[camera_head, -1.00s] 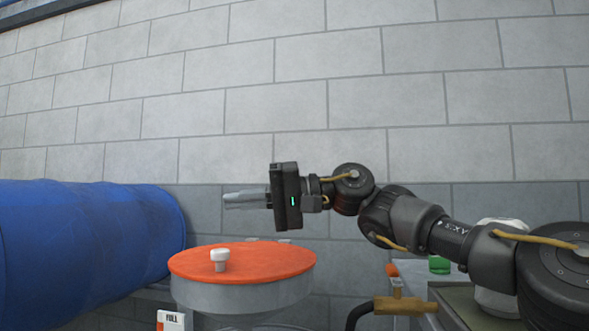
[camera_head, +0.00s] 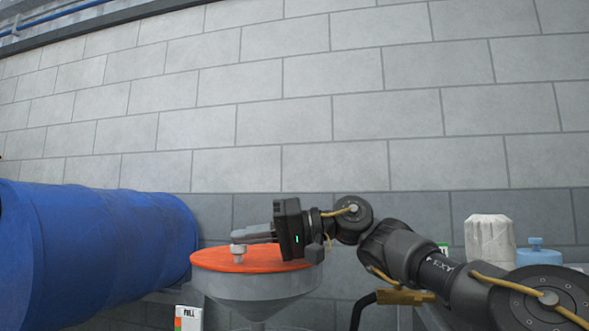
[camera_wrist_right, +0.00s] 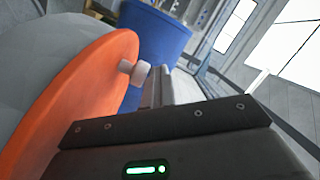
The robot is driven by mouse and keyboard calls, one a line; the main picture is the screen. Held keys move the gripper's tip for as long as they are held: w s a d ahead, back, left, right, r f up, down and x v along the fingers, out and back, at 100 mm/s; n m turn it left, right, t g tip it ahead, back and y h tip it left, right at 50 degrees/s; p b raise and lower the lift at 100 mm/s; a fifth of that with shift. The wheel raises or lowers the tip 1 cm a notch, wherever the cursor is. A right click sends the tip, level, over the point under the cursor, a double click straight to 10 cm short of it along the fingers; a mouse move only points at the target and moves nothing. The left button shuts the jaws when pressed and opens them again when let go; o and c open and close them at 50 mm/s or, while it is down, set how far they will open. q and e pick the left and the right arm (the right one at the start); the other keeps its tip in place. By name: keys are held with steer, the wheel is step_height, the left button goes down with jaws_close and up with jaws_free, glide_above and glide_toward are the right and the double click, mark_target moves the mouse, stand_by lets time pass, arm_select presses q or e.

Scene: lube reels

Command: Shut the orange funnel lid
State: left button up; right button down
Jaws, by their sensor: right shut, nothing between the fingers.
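The orange funnel lid (camera_head: 225,262) lies flat over the top of the grey funnel (camera_head: 260,287) in the head view, and I see no gap along its visible edge. Its white knob (camera_head: 238,253) stands up at the lid's left part. My right gripper (camera_head: 250,235) is shut and empty, low over the lid, with its fingertips close to the knob. I cannot tell whether the fingers touch the lid or the knob. The right wrist view shows the orange lid (camera_wrist_right: 75,95) and the white knob (camera_wrist_right: 135,73) close to the gripper. My left gripper is not in view.
A large blue drum (camera_head: 100,245) lies on its side at the left. A white box marked FULL (camera_head: 188,318) stands below the funnel's left side. A white container (camera_head: 489,238) and a small blue item (camera_head: 536,250) are at the right. A grey block wall (camera_head: 330,110) closes the back.

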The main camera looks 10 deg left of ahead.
steer(key=shift+w+d+f, duration=0.1)
steer(key=shift+d+f, duration=0.2)
steer(key=shift+f, duration=0.05)
